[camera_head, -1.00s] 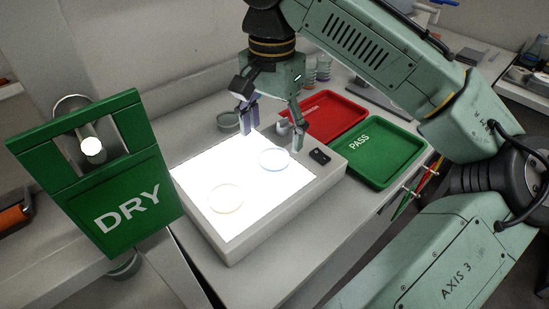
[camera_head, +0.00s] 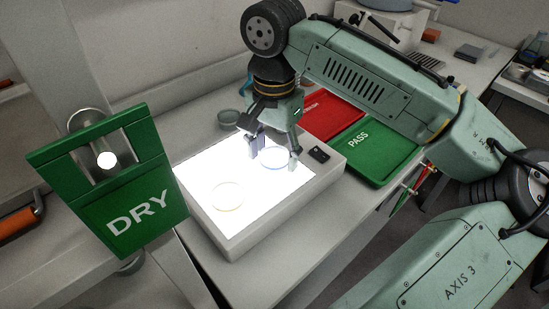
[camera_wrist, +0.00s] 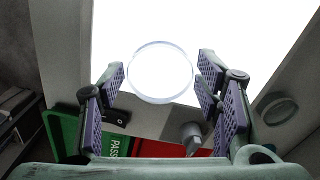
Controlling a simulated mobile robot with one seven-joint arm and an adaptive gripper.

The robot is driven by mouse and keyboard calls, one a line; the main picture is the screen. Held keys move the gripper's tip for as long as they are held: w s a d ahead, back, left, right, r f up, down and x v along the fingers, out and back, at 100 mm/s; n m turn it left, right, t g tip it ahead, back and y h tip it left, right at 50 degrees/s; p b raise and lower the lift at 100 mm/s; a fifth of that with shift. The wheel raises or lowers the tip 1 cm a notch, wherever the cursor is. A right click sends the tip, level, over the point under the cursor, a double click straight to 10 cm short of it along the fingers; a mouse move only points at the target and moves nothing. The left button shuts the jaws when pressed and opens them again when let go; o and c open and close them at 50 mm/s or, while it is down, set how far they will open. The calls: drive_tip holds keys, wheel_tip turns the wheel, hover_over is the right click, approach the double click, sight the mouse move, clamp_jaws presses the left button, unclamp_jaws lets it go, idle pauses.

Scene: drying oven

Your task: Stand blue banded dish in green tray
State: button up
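The blue banded dish (camera_head: 274,160) lies flat on the lit white panel of the light box, near its far right part. It also shows as a clear ring in the wrist view (camera_wrist: 161,72). My gripper (camera_head: 273,158) is open above the dish, with one finger to each side of it. In the wrist view the two purple-padded fingers (camera_wrist: 160,85) are apart, and the dish lies between and just ahead of their tips. The green tray (camera_head: 376,154), marked PASS, is right of the light box and looks empty. My arm covers part of its far edge.
A second, yellowish-banded dish (camera_head: 228,196) lies on the light box (camera_head: 232,243). A red tray (camera_head: 330,112) is beyond the green one. A green DRY panel (camera_head: 120,195) stands at the left. A small round dish (camera_head: 229,117) sits behind the light box.

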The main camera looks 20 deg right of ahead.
drive_tip(key=c, duration=0.9)
drive_tip(key=shift+o, duration=0.2)
